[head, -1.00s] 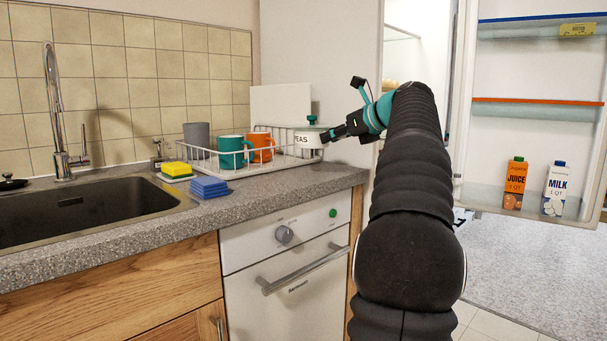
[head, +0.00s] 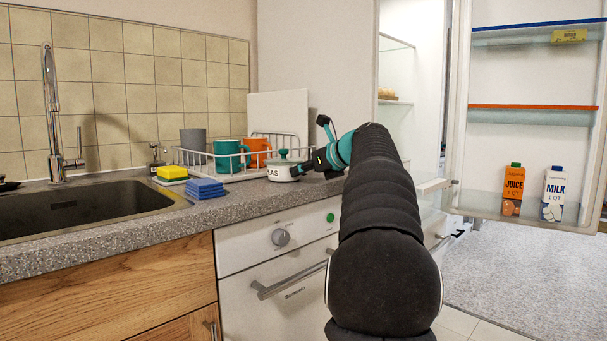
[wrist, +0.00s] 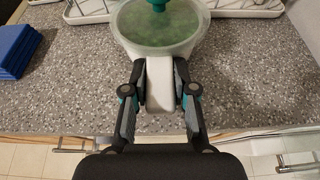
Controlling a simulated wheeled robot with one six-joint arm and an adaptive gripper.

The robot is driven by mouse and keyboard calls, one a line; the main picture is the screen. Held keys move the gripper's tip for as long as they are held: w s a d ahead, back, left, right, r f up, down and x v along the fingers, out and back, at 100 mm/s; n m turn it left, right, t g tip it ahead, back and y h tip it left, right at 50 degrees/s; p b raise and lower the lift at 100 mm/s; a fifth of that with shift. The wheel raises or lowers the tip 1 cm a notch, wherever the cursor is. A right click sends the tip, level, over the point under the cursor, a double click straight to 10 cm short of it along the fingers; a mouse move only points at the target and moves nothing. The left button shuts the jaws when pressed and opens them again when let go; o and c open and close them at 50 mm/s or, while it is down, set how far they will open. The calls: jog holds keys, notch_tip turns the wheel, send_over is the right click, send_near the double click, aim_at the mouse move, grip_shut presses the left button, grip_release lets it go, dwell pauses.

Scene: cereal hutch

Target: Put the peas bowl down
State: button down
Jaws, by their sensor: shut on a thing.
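The peas bowl (head: 283,172) is white with a lid and a teal knob, and part of its label shows. It is level, at the countertop just in front of the dish rack's right part. I cannot tell whether its base touches the counter (wrist: 75,95). In the wrist view greenish contents show through the clear lid of the peas bowl (wrist: 178,42). My gripper (wrist: 160,80) is shut on the bowl's white handle (wrist: 160,95). In the head view my gripper (head: 318,161) is at the bowl's right side, partly hidden by my arm.
The white dish rack (head: 237,176), holding teal (head: 228,156) and orange (head: 257,152) mugs, stands close behind the bowl. The fridge door (head: 525,75) stands open at right.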

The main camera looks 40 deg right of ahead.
jog(key=shift+r, duration=0.1)
jog(key=c, duration=0.9)
grip_release()
jog(key=shift+s+r, duration=0.15)
jog(key=shift+s, duration=0.15)
jog(key=p+v, duration=0.1)
jog(key=v, duration=1)
jog(key=shift+s, duration=0.2)
